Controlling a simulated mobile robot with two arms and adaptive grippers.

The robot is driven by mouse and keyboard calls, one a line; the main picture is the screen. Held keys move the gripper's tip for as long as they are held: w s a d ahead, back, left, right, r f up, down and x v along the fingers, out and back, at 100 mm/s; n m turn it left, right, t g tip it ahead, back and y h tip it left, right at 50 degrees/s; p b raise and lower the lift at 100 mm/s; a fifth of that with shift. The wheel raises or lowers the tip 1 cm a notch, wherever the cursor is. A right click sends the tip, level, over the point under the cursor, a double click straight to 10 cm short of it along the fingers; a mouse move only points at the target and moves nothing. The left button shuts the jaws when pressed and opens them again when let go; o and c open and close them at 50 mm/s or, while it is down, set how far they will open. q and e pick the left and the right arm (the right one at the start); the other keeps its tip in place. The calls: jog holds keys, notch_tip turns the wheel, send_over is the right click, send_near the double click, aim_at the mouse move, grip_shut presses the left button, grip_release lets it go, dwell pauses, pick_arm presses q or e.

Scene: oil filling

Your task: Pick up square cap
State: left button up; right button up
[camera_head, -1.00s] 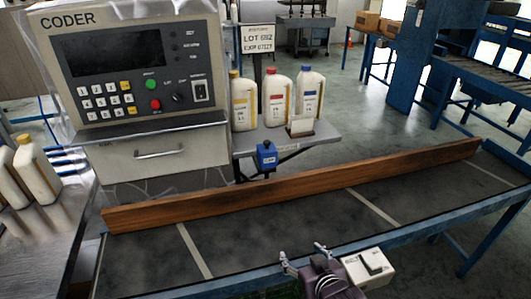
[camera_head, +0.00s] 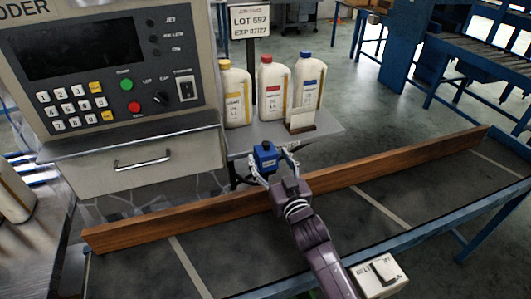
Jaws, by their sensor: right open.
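A small blue box-like piece (camera_head: 265,154) with a dark knob on top sits at the front edge of the grey shelf (camera_head: 335,122). I cannot tell whether it is the square cap; no other loose square cap stands out. My right gripper (camera_head: 270,160) reaches up over the wooden rail with its fingers spread. One finger is left of the blue piece and one right of it; whether they touch it is unclear. Three white bottles stand on the shelf, with a yellow cap (camera_head: 225,63), a red cap (camera_head: 266,59) and a blue cap (camera_head: 307,55). My left gripper is not in view.
A brown wooden rail (camera_head: 180,222) runs along the dark conveyor (camera_head: 330,235) below the shelf. The coder machine (camera_head: 130,155) stands at the left. A small card holder (camera_head: 301,120) is on the shelf. A white switch box (camera_head: 381,277) is at the conveyor's near edge.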

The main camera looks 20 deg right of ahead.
aim_at(269, 157)
jog(key=w, duration=0.3)
jog(key=shift+w, duration=0.3)
jog(key=c, duration=1.2)
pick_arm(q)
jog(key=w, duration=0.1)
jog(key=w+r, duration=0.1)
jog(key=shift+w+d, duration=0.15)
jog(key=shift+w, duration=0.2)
pick_arm(e)
jog(key=shift+c, duration=0.2)
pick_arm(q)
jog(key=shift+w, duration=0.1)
pick_arm(e)
jog(key=shift+r, duration=0.1)
